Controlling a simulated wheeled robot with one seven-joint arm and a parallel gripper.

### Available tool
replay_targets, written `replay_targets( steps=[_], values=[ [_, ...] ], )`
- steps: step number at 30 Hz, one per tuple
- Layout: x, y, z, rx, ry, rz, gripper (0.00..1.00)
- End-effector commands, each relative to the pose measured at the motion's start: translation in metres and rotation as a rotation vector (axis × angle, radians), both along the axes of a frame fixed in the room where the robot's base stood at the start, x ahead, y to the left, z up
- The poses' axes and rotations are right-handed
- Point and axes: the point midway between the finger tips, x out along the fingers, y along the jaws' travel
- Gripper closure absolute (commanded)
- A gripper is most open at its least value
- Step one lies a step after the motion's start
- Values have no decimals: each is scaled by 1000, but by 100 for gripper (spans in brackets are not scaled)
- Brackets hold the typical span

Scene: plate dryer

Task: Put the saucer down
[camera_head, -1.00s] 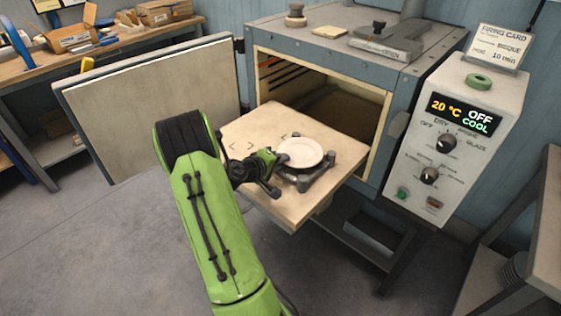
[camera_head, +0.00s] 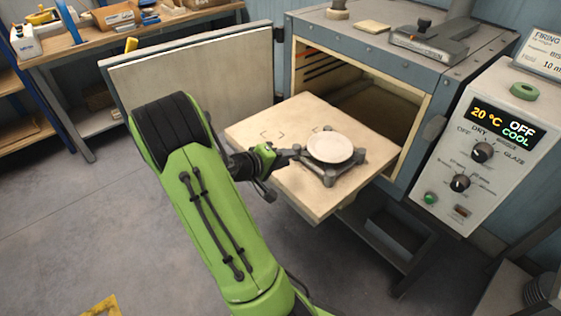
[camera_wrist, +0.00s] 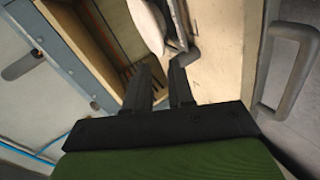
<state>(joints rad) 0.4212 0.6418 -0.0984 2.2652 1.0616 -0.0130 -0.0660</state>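The white saucer (camera_head: 330,147) lies level on a small grey stand (camera_head: 331,181) on the pale pulled-out shelf (camera_head: 262,130) before the dryer. My gripper (camera_head: 293,154) is at the saucer's left side, fingers pointing at its rim. In the wrist view my gripper (camera_wrist: 160,66) shows two dark fingers with a gap between them. The saucer (camera_wrist: 147,24) appears edge-on just beyond the fingertips, and nothing is clearly clamped between them. Part of the stand (camera_wrist: 184,55) shows close to the right fingertip. The saucer's underside is hidden in the head view.
The open dryer chamber (camera_head: 375,108) is behind the shelf. Its open door (camera_head: 190,85) stands at the left. The control box (camera_head: 475,150) reads 20 °C, OFF, COOL. A workbench (camera_head: 75,50) is at the back left. Bare floor lies left of the shelf.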

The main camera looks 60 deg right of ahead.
Motion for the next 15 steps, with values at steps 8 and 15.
replay_targets(
  steps=[8, 15],
  values=[
    [5, 9, 4, 23, -44, -1, 77],
    [49, 112, 38, 344, -395, 88, 77]
  ],
)
